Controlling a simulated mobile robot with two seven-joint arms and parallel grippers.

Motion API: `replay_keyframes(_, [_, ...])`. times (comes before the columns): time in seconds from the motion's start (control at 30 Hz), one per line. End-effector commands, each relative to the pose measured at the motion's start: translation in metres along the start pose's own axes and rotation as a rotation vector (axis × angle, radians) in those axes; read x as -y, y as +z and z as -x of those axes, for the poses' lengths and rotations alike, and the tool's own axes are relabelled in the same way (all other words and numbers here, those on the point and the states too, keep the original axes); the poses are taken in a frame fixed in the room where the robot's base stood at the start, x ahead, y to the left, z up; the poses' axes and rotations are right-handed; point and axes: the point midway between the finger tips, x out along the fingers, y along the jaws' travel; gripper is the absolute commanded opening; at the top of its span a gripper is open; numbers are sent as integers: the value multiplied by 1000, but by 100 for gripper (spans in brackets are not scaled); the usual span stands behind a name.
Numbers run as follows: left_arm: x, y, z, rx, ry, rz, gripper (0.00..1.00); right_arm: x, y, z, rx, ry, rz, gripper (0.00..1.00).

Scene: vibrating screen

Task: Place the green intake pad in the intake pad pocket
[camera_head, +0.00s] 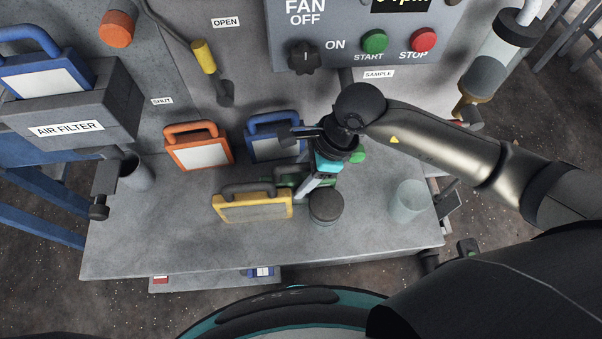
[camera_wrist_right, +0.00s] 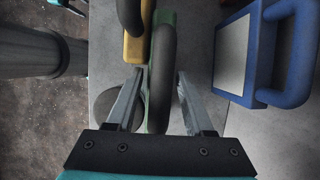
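The green intake pad (camera_head: 287,181) stands on the table, mostly hidden behind my right gripper (camera_head: 316,182) and the yellow pad. In the right wrist view, the fingers of my right gripper (camera_wrist_right: 158,80) are apart, one on each side of the green pad's dark handle (camera_wrist_right: 163,60). I cannot tell whether either finger touches it. A grey box (camera_head: 112,107) labelled AIR FILTER is at the left, with a blue pad (camera_head: 45,78) in its top; it looks like the intake pad pocket. My left gripper is not in view.
A yellow pad (camera_head: 252,208), an orange pad (camera_head: 200,153) and another blue pad (camera_head: 272,147) stand close by. A dark round canister (camera_head: 326,206) is just in front of the gripper. A clear cup (camera_head: 406,202) stands to the right. The front left of the table (camera_head: 165,235) is clear.

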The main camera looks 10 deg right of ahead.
Motion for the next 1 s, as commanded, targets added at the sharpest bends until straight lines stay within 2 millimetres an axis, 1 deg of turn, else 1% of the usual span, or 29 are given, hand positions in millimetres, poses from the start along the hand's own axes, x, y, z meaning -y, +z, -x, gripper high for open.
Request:
replay_keyframes(0.03, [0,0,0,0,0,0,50,0,0,0,0,0,0,59])
replay_keyframes(0.07, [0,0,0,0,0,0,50,0,0,0,0,0,0,62])
replay_keyframes(0.33, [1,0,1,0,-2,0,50,0,0,1,0,0,0,62])
replay_keyframes(0.47, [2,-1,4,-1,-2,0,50,1,1,8,0,-2,1,62])
replay_keyframes(0.57, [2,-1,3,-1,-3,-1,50,1,0,25,-1,-4,2,62])
replay_keyframes(0.8, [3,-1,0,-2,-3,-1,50,2,0,79,-2,-5,1,62])
replay_keyframes(0.9, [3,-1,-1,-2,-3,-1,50,0,0,97,-2,-3,3,62])
replay_keyframes(1.0, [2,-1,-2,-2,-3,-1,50,1,1,111,-1,-3,0,62])
